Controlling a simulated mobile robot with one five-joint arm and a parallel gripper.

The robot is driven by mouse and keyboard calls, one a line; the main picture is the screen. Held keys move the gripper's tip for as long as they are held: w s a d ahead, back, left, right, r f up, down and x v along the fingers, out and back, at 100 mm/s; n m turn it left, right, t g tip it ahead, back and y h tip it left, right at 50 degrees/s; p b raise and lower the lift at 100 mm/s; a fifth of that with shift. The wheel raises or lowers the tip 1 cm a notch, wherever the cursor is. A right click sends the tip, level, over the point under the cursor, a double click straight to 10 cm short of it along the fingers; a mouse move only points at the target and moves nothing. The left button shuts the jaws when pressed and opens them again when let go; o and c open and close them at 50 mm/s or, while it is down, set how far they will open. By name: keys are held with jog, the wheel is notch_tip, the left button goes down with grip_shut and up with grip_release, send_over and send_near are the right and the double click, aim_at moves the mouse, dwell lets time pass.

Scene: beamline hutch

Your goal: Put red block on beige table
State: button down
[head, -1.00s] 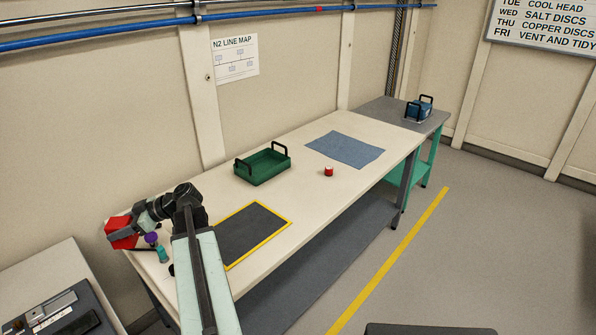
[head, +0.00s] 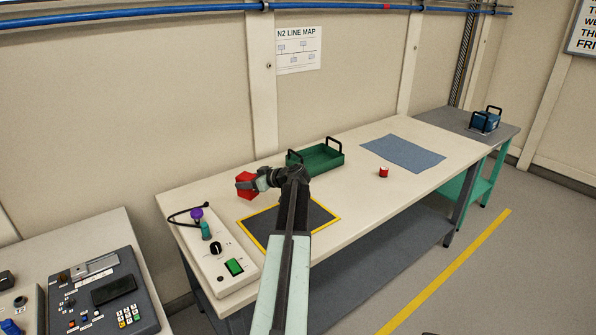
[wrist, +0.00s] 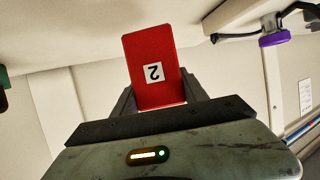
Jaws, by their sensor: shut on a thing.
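The red block (head: 245,186) is held by my gripper (head: 254,182), which is shut on it, in the head view. It is over the back left part of the beige table (head: 350,205), left of the green tray. I cannot tell whether the block touches the tabletop. In the wrist view the red block (wrist: 154,70) sits between the two fingers (wrist: 158,95), with a white label marked 2 facing the camera.
On the beige table are a green tray (head: 322,160), a blue mat (head: 404,152), a red-and-white cylinder (head: 383,172), a yellow-edged dark mat (head: 322,216) and a control box (head: 219,262). A grey table (head: 450,122) adjoins at right. Bare tabletop surrounds the mats.

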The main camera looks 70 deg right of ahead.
jog(key=b+x, duration=0.1)
jog(key=x, duration=0.4)
jog(key=d+b+x, duration=0.1)
jog(key=b+x, duration=0.1)
jog(key=x, duration=0.4)
jog(key=d+r+b+x, duration=0.1)
jog(key=b+x, duration=0.1)
jog(key=x, duration=0.3)
jog(key=shift+w+d+f, duration=0.1)
jog(key=shift+w+d, duration=0.15)
jog(key=shift+d, duration=0.1)
jog(key=shift+r, duration=0.3)
jog(key=shift+f, duration=0.25)
jog(key=c, duration=0.6)
grip_release()
jog(key=shift+r, duration=0.1)
jog(key=shift+r, duration=0.1)
jog(key=shift+s+a+r, duration=0.1)
jog(key=shift+s+r, duration=0.15)
jog(key=shift+s, duration=0.05)
jog(key=p+v, duration=0.4)
jog(key=v, duration=0.7)
jog(key=shift+s+p, duration=0.2)
jog(key=shift+p, duration=0.1)
